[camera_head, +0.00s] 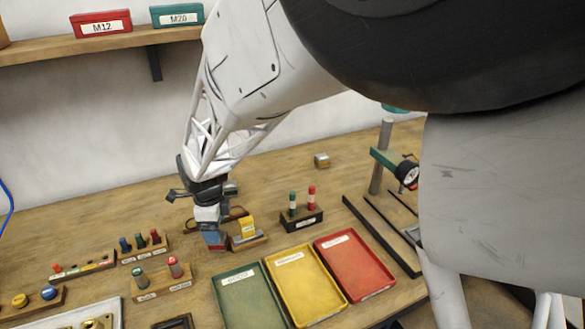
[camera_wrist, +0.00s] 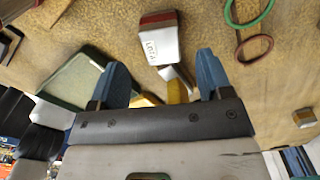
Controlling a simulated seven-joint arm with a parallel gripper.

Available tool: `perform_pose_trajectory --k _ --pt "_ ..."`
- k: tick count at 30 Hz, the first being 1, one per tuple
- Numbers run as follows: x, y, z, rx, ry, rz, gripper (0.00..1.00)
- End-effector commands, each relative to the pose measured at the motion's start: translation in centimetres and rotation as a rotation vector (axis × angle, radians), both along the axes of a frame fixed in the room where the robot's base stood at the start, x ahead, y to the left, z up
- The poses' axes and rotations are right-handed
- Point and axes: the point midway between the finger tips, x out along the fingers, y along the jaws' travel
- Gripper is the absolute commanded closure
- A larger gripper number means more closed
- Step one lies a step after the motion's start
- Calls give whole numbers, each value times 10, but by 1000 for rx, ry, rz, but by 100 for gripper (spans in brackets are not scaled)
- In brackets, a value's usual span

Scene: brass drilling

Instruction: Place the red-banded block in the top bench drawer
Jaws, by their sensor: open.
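The red-banded block (camera_wrist: 158,40) is a pale metal block with a dark red band along its end and a white label. In the wrist view it lies beyond my fingertips, roughly between their lines. My gripper (camera_wrist: 161,66) has two blue fingers spread apart, with nothing held between them. In the head view my gripper (camera_head: 212,237) points down low over the bench, left of a yellow block (camera_head: 246,227) on a wooden stand. A little red shows at its fingertips there; most of the block is hidden. I cannot see the bench drawer.
Green (camera_head: 246,300), yellow (camera_head: 303,287) and red (camera_head: 354,266) trays lie to the front right. A rack with red and green pegs (camera_head: 302,218) stands right of the gripper. Several peg holders crowd the left. The bench behind is mostly clear.

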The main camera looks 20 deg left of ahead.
Motion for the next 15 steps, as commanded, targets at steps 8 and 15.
perform_pose_trajectory --k 8,15 --pt "0 0 -10 0 0 0 28" --pt "0 0 -11 0 0 0 28"
